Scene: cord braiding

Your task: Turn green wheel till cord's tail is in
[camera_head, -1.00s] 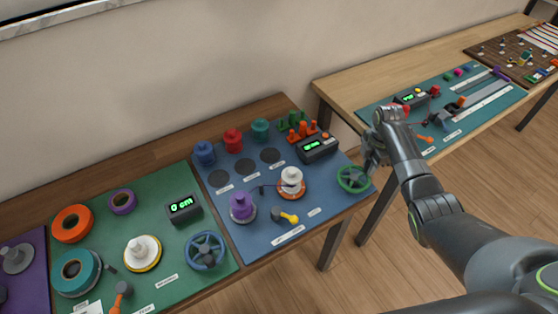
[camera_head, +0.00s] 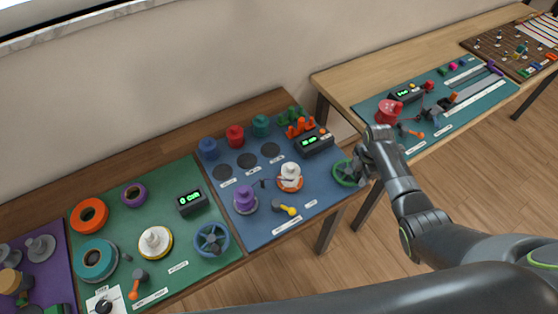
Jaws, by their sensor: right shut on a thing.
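The green wheel (camera_head: 344,181) lies at the right end of the blue mat, a spoked ring. My right gripper (camera_head: 362,166) reaches it from the right and is shut at its right side, on its rim or handle; the exact contact is hidden by the fingers. A purple spool (camera_head: 245,199) stands left of a white spool on an orange base (camera_head: 290,179). A short dark cord (camera_head: 266,183) shows between the two spools; its tail is too small to make out. My left gripper is not in view.
A small display (camera_head: 314,143) with green digits stands behind the wheel. A yellow-handled crank (camera_head: 286,209) lies in front of the white spool. The green mat (camera_head: 215,275) at left carries a blue wheel (camera_head: 211,240). A gap separates this table from the one at right.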

